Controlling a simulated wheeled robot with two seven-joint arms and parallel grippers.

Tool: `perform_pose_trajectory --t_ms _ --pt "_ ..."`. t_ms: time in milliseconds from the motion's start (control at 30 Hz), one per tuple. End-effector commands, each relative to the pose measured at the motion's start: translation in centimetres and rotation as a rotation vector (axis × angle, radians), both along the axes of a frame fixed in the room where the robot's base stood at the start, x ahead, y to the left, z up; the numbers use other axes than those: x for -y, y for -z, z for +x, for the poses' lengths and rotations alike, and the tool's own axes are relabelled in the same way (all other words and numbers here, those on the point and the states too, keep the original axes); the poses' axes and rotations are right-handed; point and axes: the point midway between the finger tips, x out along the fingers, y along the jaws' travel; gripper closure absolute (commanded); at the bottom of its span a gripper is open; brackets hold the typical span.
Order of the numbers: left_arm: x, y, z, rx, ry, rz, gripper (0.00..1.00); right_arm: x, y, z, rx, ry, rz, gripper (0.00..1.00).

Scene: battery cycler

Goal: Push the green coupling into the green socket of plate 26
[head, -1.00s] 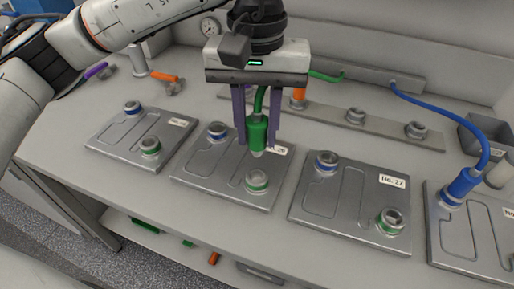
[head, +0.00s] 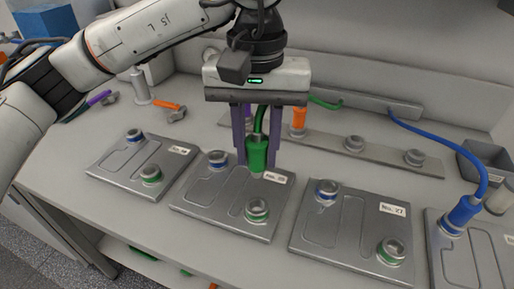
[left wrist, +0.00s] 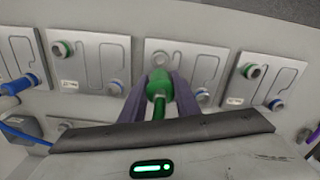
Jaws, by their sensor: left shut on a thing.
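My left gripper (head: 256,160) is shut on the green coupling (head: 257,153), which hangs upright with its green cable running up between the fingers. The middle plate (head: 215,197), left of plate No. 27, lies under it; its label is too small to read. Its green socket (head: 256,210) is empty, lower in the picture than the coupling's tip, with a visible gap. Its blue socket (head: 217,159) is also empty. In the left wrist view the coupling (left wrist: 160,85) is between the fingers, and the socket's ring (left wrist: 160,59) shows just beyond its tip. My right gripper is not in view.
Plate No. 27 (head: 340,218) has two empty sockets. A blue coupling (head: 463,211) sits in the far right plate. Another plate (head: 125,160) lies at left. A rail (head: 335,138) with an orange plug (head: 298,117) runs behind. A grey bin (head: 487,160) stands at right.

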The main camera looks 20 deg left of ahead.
Motion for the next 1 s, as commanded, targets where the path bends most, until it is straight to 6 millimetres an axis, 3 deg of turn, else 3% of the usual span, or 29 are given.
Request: perform_pose_trajectory --t_ms 700,1000 --pt "0.0 -3.8 0.0 0.001 0.001 -0.001 1.00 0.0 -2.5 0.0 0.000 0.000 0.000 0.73" --pt "0.0 -3.9 0.0 0.000 0.001 -0.001 1.00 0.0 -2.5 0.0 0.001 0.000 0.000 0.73"
